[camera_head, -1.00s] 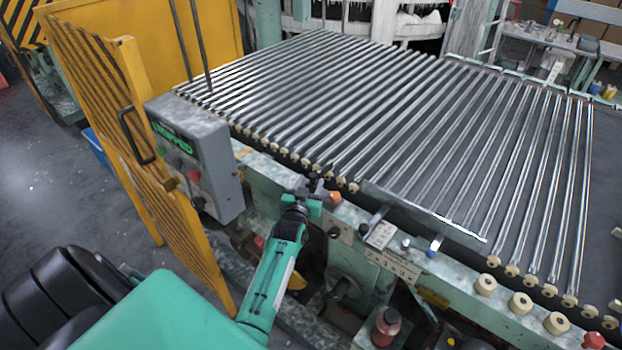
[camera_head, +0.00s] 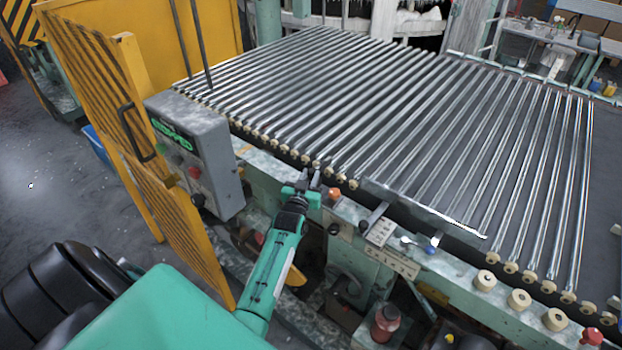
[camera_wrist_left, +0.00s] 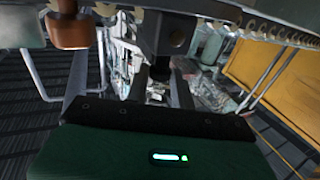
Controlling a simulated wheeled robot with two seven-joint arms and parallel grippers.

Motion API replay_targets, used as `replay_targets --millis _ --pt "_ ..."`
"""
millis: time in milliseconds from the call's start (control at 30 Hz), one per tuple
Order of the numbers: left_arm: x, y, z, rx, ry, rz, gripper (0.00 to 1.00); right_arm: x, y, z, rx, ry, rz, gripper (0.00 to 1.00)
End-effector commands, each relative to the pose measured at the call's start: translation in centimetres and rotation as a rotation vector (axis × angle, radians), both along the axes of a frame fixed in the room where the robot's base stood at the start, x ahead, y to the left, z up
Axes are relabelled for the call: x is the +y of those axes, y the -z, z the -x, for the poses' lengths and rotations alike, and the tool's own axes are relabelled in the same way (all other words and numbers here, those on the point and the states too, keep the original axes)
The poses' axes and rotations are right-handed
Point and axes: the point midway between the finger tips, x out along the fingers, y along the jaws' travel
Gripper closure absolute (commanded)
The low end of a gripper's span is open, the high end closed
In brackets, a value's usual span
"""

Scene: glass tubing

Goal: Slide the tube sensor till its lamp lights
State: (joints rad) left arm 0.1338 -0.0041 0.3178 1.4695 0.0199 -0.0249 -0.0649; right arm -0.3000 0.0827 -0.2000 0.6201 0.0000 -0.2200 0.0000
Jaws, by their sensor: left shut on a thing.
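My left gripper (camera_head: 308,181) is at the front edge of the roller bed, just left of an orange knob (camera_head: 334,194). In the left wrist view a dark block (camera_wrist_left: 166,34) sits between the finger ends, and the gripper is shut on it. It appears to be the tube sensor; in the head view the fingers mostly hide it. I cannot make out a lit lamp on it. My right gripper is not in view.
A grey control box (camera_head: 213,160) with green "STOPPED" lettering stands left of the gripper, beside a yellow mesh guard (camera_head: 130,120). Glass tubes (camera_head: 330,95) lie across the roller bed behind the gripper. Cream rollers (camera_head: 519,299) and a small lever (camera_head: 374,216) are to the right.

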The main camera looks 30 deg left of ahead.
Motion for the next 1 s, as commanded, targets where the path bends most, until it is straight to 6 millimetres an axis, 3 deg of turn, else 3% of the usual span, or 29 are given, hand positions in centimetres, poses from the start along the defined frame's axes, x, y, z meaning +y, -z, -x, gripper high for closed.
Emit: replay_targets --millis 167,200,300,667,867,1000 --pt "0.0 0.0 0.0 0.0 -0.001 -0.001 1.0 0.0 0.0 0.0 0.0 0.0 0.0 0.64" --pt "0.0 0.0 0.0 0.0 -0.001 -0.001 0.72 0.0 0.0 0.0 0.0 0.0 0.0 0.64" --pt "0.0 0.0 0.0 0.0 -0.001 -0.001 0.54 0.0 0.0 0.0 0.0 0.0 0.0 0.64" --pt "-0.2 0.1 0.4 0.001 0.0 0.0 0.54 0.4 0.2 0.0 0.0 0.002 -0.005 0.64" --pt "-0.9 0.3 2.8 0.0 0.0 -0.001 0.54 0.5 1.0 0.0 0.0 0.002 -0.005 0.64" --pt "-1.8 0.4 5.5 0.0 -0.001 0.0 0.54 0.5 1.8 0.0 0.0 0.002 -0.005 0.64"
